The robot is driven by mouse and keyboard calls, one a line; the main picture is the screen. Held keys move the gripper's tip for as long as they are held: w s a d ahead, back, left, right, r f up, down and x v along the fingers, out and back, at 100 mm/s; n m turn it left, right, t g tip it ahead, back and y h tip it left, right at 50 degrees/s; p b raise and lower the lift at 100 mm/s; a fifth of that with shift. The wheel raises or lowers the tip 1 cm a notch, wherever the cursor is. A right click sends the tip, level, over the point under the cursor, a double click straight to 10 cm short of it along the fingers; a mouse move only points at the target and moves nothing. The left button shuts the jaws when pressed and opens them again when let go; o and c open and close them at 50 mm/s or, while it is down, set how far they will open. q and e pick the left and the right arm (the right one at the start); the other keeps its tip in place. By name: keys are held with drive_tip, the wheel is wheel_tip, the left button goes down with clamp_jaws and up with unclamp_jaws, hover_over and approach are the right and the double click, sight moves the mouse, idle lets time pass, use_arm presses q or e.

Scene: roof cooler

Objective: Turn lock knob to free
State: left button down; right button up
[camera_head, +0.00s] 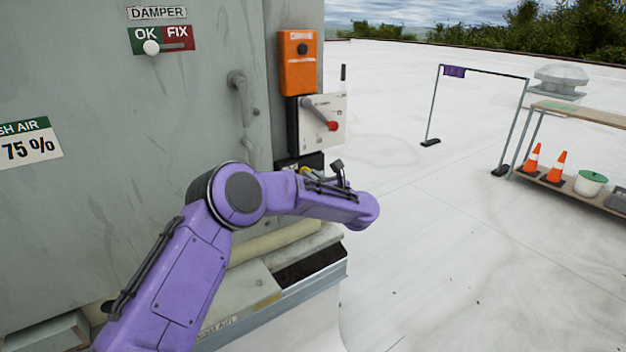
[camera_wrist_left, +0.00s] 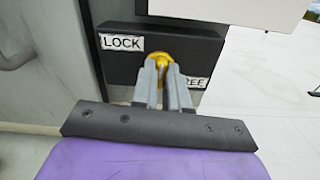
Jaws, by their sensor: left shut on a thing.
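The lock knob (camera_wrist_left: 160,62) is yellow and sits on a black box (camera_wrist_left: 120,58) with a white LOCK label at its upper left and a FREE label at its lower right, partly hidden by a finger. My left gripper (camera_wrist_left: 162,75) is shut on the knob in the left wrist view. In the head view the black box (camera_head: 290,160) is on the unit's side, below the red-knobbed lever panel, and my left arm covers part of it. A bit of yellow shows in the head view beside my wrist. My right gripper is in neither view.
Above the box are a white panel with a red-tipped lever (camera_head: 332,125) and an orange box (camera_head: 298,62). A grey door handle (camera_head: 239,96) stands out to the left. A shelf with traffic cones (camera_head: 555,166) is at the far right.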

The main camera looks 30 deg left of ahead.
use_arm(q)
drive_tip(key=m, duration=1.6)
drive_tip(key=shift+w+f, duration=0.15)
drive_tip(key=shift+f, duration=0.2)
idle(0.4)
drive_tip(key=c, duration=1.1)
unclamp_jaws()
drive_tip(key=shift+d, duration=0.1)
drive_tip(key=shift+c, duration=0.2)
drive_tip(key=b+v, duration=0.2)
drive_tip(key=v, duration=0.8)
drive_tip(key=shift+d, duration=0.2)
